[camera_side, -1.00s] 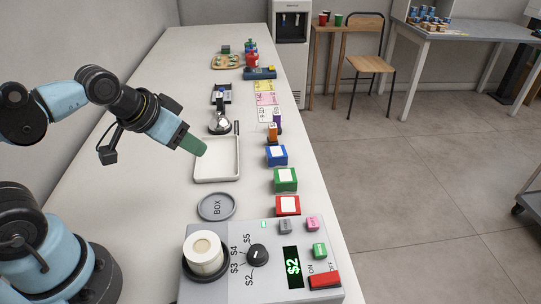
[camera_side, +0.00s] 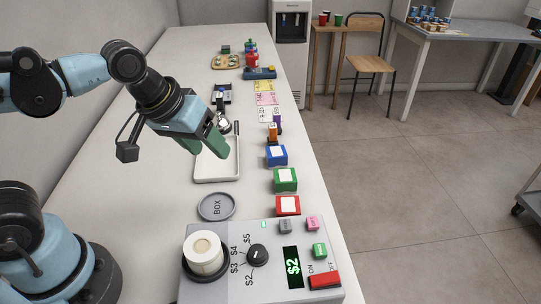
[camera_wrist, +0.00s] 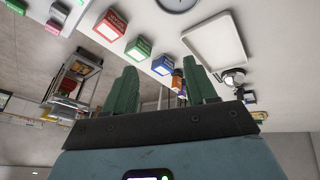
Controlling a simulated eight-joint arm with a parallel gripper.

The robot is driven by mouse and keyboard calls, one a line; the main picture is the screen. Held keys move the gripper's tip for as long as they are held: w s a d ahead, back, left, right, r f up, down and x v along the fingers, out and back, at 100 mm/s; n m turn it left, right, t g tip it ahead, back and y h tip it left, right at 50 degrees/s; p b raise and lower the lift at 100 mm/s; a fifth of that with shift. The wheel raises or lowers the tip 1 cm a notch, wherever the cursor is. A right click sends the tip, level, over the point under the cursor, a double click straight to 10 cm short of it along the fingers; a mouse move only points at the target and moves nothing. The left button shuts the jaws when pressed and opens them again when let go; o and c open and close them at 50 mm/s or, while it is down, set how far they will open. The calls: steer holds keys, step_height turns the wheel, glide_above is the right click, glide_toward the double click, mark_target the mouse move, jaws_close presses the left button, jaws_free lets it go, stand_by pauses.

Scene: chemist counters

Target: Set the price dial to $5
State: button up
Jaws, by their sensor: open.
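The price dial (camera_side: 257,255) is a black round knob on the grey machine panel (camera_side: 225,285) at the front of the counter. Marks $2, $3, $4 and $5 run around its left side. The green display (camera_side: 292,267) reads $2. My gripper (camera_side: 207,150) has green fingers, is open and empty, and hangs above the counter by the white tray, well behind and above the dial. Its two fingers stand apart in the wrist view (camera_wrist: 165,88). The dial is not in the wrist view.
On the panel are a white cylinder (camera_side: 205,254) and a red ON/OFF switch (camera_side: 324,279). A grey BOX disc (camera_side: 216,207) lies behind the panel. Red (camera_side: 287,205), green (camera_side: 285,180) and blue (camera_side: 277,155) boxes line the right edge. A white tray (camera_side: 218,178) lies below my gripper.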

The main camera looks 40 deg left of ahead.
steer(key=s+d+r+n+g, duration=0.25)
steer(key=d+n, duration=0.35)
steer(key=d, duration=0.4)
steer(key=r+n+g+y, duration=0.1)
steer(key=n+g, duration=0.2)
steer(key=n, duration=0.1)
glide_above(257, 251)
step_height(257, 251, down, 11)
steer(key=shift+f, duration=0.1)
steer(key=shift+c, duration=0.3)
jaws_close()
